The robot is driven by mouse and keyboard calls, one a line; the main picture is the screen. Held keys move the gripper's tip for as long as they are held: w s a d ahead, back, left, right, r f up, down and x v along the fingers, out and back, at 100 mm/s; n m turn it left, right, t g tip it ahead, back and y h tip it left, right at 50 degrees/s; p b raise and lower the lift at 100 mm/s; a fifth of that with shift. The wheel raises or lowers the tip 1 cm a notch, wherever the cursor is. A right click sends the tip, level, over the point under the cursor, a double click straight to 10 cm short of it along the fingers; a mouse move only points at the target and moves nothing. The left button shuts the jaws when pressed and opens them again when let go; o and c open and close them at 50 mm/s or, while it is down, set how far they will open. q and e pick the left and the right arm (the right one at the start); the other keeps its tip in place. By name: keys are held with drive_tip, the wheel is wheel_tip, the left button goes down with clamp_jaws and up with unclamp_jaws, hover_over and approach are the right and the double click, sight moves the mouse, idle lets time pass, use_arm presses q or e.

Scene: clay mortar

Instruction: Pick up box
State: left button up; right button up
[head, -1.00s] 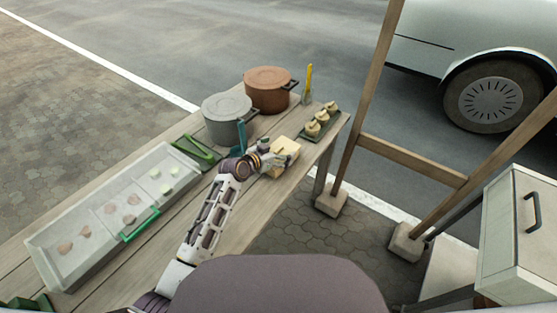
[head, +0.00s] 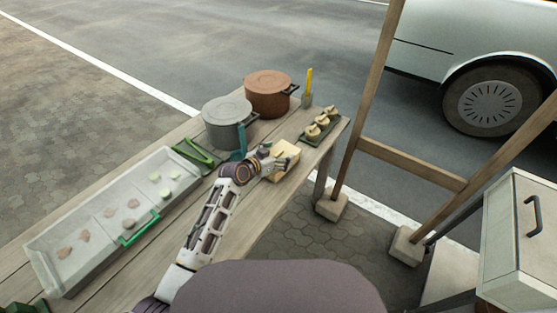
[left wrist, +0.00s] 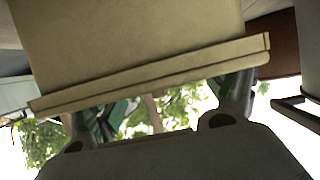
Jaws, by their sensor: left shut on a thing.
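The box (head: 287,150) is a small pale yellow block near the right edge of the wooden table, in front of the small tray of round items. My left gripper (head: 274,164) is shut on it from the left side, with its fingers partly covering it. In the left wrist view the box (left wrist: 130,45) fills the upper middle with a ridged edge along its bottom, and the gripper fingers (left wrist: 165,112) show below it. I cannot tell whether the box is clear of the tabletop. My right gripper is not in view.
A grey pot (head: 226,112) and a brown pot (head: 268,88) stand behind. A green tray (head: 327,133) is behind the box. Wooden posts (head: 368,100) rise to the right.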

use_arm(q)
drive_tip(key=shift+r, duration=0.65)
wheel_tip(320, 180, up, 8)
drive_tip(key=shift+f+p, duration=0.15)
drive_tip(key=shift+p, duration=0.25)
drive_tip(key=shift+r, duration=0.45)
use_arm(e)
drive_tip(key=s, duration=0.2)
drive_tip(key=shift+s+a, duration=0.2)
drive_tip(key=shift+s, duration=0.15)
